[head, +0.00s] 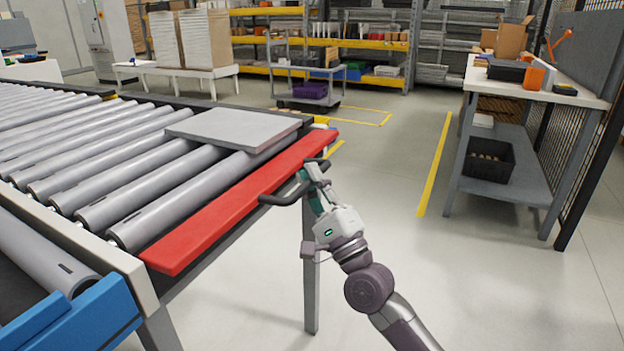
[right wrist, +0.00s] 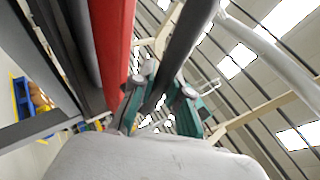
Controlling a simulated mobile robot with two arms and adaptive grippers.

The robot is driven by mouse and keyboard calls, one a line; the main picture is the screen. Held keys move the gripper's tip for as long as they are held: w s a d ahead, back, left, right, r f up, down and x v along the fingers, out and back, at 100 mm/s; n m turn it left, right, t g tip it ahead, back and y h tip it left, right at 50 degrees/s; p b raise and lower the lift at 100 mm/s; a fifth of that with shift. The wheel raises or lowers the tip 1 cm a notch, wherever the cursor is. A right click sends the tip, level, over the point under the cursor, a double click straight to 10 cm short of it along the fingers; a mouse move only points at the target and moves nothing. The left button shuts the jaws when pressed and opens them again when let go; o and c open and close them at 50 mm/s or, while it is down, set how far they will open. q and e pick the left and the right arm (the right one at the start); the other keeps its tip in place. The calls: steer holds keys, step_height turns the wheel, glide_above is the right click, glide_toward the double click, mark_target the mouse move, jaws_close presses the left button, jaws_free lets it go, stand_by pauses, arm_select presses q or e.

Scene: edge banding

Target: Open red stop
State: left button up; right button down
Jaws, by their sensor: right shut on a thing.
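The red stop (head: 232,203) is a long flat red bar along the near right edge of the roller conveyor (head: 130,170). A dark handle (head: 280,200) sticks out from its outer side. My right gripper (head: 312,178) is at the far end of this handle and shut on it. In the right wrist view the gripper fingers (right wrist: 160,98) close around the dark handle bar (right wrist: 186,45), with the red stop (right wrist: 112,45) just to the left. My left gripper is not in view.
A grey panel (head: 233,127) lies on the rollers beside the stop. A blue part (head: 75,318) is at the near left corner. A workbench (head: 545,88) stands at the right. The floor between it and the conveyor is clear. A cart (head: 305,90) stands farther back.

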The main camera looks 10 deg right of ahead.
steer(key=c, duration=1.1)
jaws_free()
steer(key=shift+c, duration=0.2)
steer(key=v, duration=1.2)
steer(key=shift+f, duration=0.1)
